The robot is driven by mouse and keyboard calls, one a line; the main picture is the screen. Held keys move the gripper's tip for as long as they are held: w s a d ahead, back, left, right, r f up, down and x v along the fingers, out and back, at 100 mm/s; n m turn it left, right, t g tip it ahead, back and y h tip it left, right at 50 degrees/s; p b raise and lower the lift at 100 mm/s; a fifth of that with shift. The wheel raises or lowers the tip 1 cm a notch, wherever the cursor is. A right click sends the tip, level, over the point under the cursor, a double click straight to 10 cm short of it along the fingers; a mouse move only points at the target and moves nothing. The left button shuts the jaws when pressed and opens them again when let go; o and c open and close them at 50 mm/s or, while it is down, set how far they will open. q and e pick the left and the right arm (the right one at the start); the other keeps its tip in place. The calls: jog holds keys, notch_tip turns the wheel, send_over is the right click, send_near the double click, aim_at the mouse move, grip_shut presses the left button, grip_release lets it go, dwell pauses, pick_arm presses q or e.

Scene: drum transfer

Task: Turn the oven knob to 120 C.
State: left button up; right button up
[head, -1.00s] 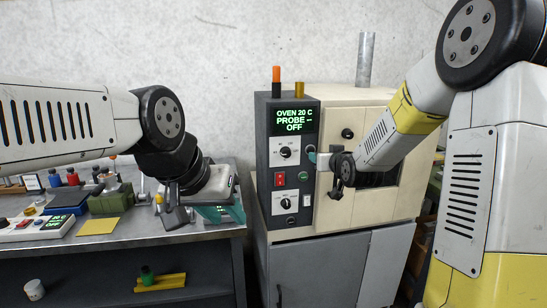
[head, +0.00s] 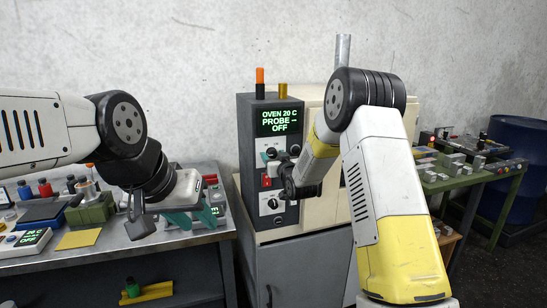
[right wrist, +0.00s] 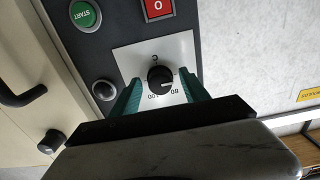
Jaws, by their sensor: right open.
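The oven's dark control panel (head: 250,140) reads OVEN 20 C, PROBE --, OFF on its display (head: 279,122). My left gripper (head: 192,219) has teal fingers apart, over the bench's right end.
Below the upper dial in the head view are the panel buttons and a lower knob (head: 273,203). The right wrist view shows a green START button (right wrist: 85,15) and a red button (right wrist: 158,8). A grey bench (head: 120,245) with small items stands left of the oven.

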jog(key=shift+w, duration=0.15)
grip_shut()
